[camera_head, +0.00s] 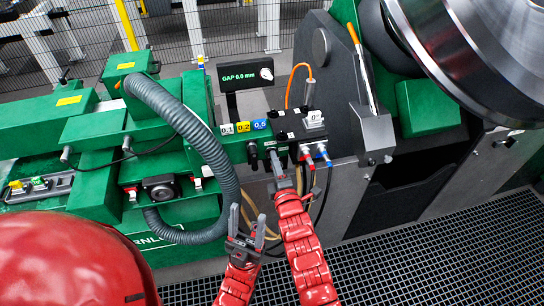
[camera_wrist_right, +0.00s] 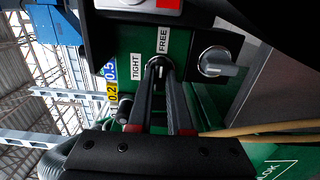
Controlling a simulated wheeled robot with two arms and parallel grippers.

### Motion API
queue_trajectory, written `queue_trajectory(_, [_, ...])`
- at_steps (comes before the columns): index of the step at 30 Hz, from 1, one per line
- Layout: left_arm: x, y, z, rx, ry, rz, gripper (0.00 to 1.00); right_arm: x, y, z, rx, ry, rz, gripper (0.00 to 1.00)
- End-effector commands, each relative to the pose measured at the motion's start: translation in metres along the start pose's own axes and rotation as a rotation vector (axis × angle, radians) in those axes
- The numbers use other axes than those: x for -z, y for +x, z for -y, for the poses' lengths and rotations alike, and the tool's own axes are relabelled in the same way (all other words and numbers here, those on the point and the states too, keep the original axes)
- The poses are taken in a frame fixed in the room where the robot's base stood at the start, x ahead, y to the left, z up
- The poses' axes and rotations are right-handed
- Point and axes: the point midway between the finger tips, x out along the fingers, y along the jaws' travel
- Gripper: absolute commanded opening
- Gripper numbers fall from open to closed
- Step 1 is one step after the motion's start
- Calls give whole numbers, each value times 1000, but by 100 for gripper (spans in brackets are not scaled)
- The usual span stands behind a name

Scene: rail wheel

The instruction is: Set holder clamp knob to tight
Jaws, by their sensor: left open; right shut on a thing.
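The clamp knob (camera_wrist_right: 158,64) is a small dark knob on a green panel in the right wrist view, largely hidden between my fingertips. White labels TIGHT (camera_wrist_right: 136,67) and FREE (camera_wrist_right: 163,39) stand beside it. My right gripper (camera_wrist_right: 159,74) is shut on this knob; I cannot tell which label it points to. In the head view my right gripper (camera_head: 275,160) reaches the front of the green machine, hiding the knob.
A silver knob (camera_wrist_right: 215,62) sits beside the clamp knob. A black knob (camera_head: 252,150) is left of my right gripper; red and blue fittings (camera_head: 314,151) are to its right. A display (camera_head: 246,74) reads GAP 0.0 mm. A grey hose (camera_head: 190,125) curves at left.

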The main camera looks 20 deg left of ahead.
Motion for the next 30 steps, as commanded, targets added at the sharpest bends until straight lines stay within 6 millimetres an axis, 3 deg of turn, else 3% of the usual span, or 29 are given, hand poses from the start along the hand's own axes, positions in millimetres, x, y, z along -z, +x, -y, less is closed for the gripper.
queue_trajectory(5, [-1, -5, 0, 0, 0, 0, 55, 0, 0, 2, 0, -45, -1, 0])
queue_trajectory(15, [-4, -21, -1, 0, 0, 0, 55, 1, 0, 3, 1, -375, -2, 0])
queue_trajectory(26, [-4, -21, -1, 0, 0, 0, 55, 0, 0, 2, 4, -415, 0, 0])
queue_trajectory(30, [-4, -25, -1, 0, 0, 0, 55, 2, 0, 4, 4, -564, -3, 0])
